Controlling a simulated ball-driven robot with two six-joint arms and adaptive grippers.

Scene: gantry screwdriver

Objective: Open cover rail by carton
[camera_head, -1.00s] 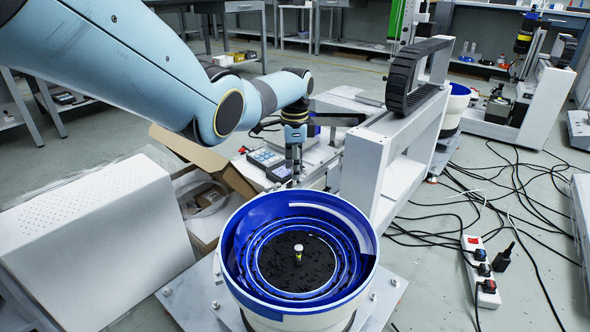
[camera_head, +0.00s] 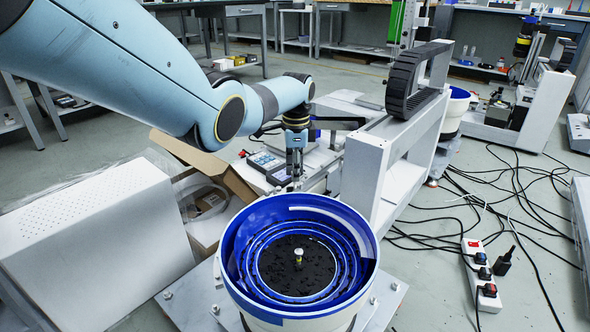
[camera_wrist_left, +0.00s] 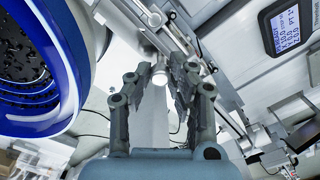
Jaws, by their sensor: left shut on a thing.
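My left gripper (camera_head: 294,168) reaches down beside the white gantry frame, behind the blue bowl feeder and right of the open carton (camera_head: 238,188). In the left wrist view its two dark fingers (camera_wrist_left: 160,80) are closed in on a small pale round-ended piece (camera_wrist_left: 160,74). This piece lies by a long grey rail (camera_wrist_left: 178,42) that runs diagonally up to the left. I cannot tell how the piece joins the rail. In the head view the gripper and the machine parts hide most of the rail. My right gripper is not in view.
The blue bowl feeder (camera_head: 235,255) stands in front, with a white perforated housing (camera_head: 95,235) to its left. The gantry frame (camera_head: 366,180) carries a black cable chain (camera_head: 408,85). A keypad box (camera_head: 265,160) sits left of the gripper. Black cables lie on the floor right.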

